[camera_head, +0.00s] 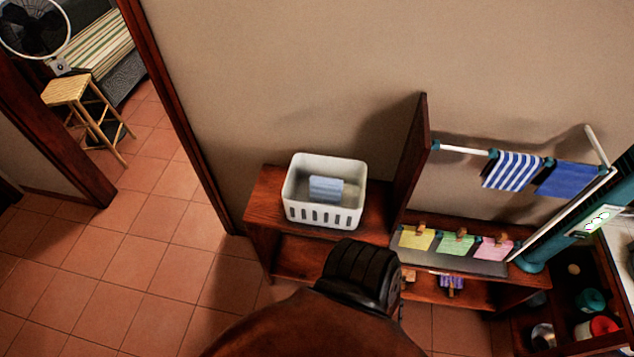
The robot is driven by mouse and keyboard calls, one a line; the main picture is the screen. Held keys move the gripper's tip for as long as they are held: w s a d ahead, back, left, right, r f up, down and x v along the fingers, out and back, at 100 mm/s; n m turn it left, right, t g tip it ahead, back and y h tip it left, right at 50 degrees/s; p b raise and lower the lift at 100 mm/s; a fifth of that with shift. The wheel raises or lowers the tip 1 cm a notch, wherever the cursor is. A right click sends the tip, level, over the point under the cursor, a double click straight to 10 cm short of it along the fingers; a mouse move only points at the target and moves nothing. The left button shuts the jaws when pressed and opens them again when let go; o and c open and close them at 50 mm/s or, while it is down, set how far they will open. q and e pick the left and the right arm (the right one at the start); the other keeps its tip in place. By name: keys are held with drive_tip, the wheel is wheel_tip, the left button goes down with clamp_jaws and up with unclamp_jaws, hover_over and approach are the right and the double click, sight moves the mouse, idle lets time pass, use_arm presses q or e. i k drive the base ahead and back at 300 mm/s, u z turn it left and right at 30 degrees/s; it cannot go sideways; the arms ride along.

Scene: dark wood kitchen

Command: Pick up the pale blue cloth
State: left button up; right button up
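The pale blue cloth (326,188) lies folded inside a white plastic basket (320,218) with slotted sides. The basket stands on the left part of a low reddish-brown wooden shelf unit (264,208) against the wall. The cloth is in the basket's open interior, and its top face shows clearly from above. Neither of my grippers is in view, so I cannot see whether they are open or shut.
A wooden divider (411,150) rises right of the basket. Beyond it, a striped cloth (513,170) and a darker blue cloth (569,179) hang on a rail. Yellow, green and pink pieces (457,243) lie below. A dark ribbed object (362,275) fills the foreground.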

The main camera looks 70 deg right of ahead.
sight(322, 189)
drive_tip(key=z, duration=0.55)
drive_tip(key=i, duration=0.8)
drive_tip(key=z, duration=0.8)
